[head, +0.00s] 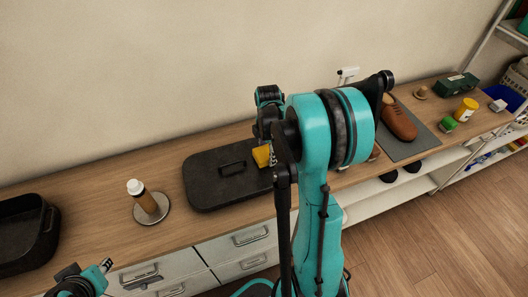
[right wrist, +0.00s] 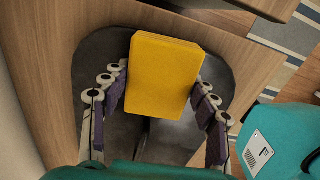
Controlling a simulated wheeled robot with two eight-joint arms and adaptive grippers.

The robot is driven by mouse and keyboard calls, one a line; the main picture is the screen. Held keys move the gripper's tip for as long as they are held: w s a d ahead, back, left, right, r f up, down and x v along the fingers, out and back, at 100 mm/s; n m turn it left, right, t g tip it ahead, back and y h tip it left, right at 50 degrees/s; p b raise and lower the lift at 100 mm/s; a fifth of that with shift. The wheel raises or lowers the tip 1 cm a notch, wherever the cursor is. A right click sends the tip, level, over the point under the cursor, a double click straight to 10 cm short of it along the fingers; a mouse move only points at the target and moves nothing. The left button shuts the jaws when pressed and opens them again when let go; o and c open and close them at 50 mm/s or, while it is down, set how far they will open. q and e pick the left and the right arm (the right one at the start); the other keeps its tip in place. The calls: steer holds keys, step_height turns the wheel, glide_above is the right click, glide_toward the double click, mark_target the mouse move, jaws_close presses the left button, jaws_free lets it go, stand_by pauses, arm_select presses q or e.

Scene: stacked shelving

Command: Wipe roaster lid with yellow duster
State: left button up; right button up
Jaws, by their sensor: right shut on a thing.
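The roaster lid (head: 205,185) is a dark, flat, rounded rectangle with a raised bar handle, lying on the wooden counter. The yellow duster (head: 261,156) shows over the lid's right end in the head view. My right gripper (right wrist: 161,95) is shut on the duster (right wrist: 165,75), a thick yellow block between its purple pads. The lid (right wrist: 100,50) lies beneath it, with a pale patch near the handle; whether duster and lid touch I cannot tell. My left gripper (head: 90,278) is low at the left, away from the lid; its finger opening is unclear.
A dark roaster pan (head: 28,235) stands at the far left. A white-capped bottle (head: 146,199) stands on a round plate left of the lid. Right of my arm are a brown shoe (head: 398,120) on a grey mat, a yellow jar (head: 466,109) and a green box (head: 457,86).

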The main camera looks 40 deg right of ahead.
steer(key=shift+s+d, duration=0.25)
steer(key=shift+s, duration=0.05)
steer(key=shift+r, duration=0.1)
steer(key=shift+r+p, duration=1.15)
steer(key=shift+r, duration=0.35)
steer(key=shift+f, duration=0.1)
